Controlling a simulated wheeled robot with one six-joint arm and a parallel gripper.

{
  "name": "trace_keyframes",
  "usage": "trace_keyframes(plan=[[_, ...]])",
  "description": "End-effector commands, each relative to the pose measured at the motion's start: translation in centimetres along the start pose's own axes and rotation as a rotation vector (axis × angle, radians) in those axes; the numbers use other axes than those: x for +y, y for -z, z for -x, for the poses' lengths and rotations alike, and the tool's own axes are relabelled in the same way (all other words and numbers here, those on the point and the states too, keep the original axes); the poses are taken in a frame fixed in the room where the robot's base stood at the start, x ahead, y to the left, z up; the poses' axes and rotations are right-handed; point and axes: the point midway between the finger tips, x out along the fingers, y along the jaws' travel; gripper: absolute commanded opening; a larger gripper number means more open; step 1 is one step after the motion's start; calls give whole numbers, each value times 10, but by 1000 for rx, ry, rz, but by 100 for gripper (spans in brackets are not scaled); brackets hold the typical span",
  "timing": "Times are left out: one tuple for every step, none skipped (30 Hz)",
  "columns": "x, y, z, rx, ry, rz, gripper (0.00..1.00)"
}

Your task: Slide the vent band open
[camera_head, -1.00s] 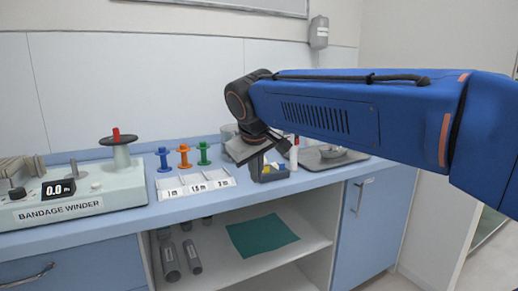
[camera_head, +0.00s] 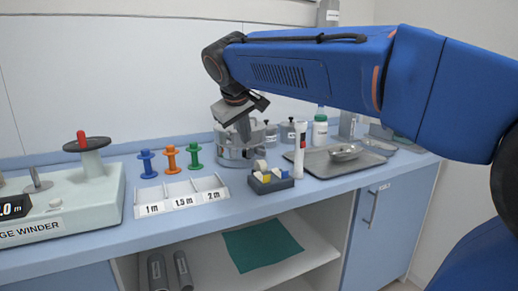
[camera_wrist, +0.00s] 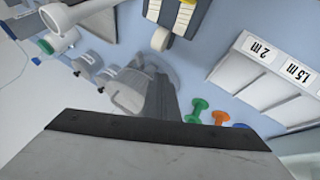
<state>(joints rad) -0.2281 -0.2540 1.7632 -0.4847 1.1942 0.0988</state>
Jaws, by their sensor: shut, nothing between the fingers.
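The vent band appears to be part of the round grey metal drum (camera_head: 232,157) at the back of the counter; the band itself is too small to make out. The drum also shows in the wrist view (camera_wrist: 128,92), partly hidden behind my fingers. My gripper (camera_head: 244,130) points down, shut and empty, in front of the drum's upper part in the head view. Its dark fingers also show in the wrist view (camera_wrist: 160,98). I cannot tell whether they touch the drum.
A small dark organizer (camera_head: 271,184) stands in front of the drum, with a white tube (camera_head: 300,150) beside it. A steel tray (camera_head: 325,162) lies to the right. Coloured spools (camera_head: 171,158), a labelled white tray (camera_head: 180,197) and the bandage winder (camera_head: 65,205) are to the left.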

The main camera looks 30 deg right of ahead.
Motion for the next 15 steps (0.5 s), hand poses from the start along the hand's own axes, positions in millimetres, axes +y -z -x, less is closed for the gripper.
trace_keyframes(plan=[[0, 0, 0, 0, 0, 0, 0], [0, 0, 0, 0, 0, 0, 0], [0, 0, 0, 0, 0, 0, 0], [0, 0, 0, 0, 0, 0, 0], [0, 0, 0, 0, 0, 0, 0], [0, 0, 0, 0, 0, 0, 0], [0, 0, -1, 0, 0, 0, 0], [0, 0, -1, 0, 0, 0, 0], [0, 0, -3, -1, 0, 0, 0], [0, 0, -5, -1, 0, 0, 0], [0, 0, -7, -2, 0, 0, 0], [0, -1, -11, -3, -1, 0, 0], [0, -1, -15, -4, -1, 0, 0], [0, -1, -19, -3, -1, 0, 0], [0, -1, -24, -3, -1, 0, 0]])
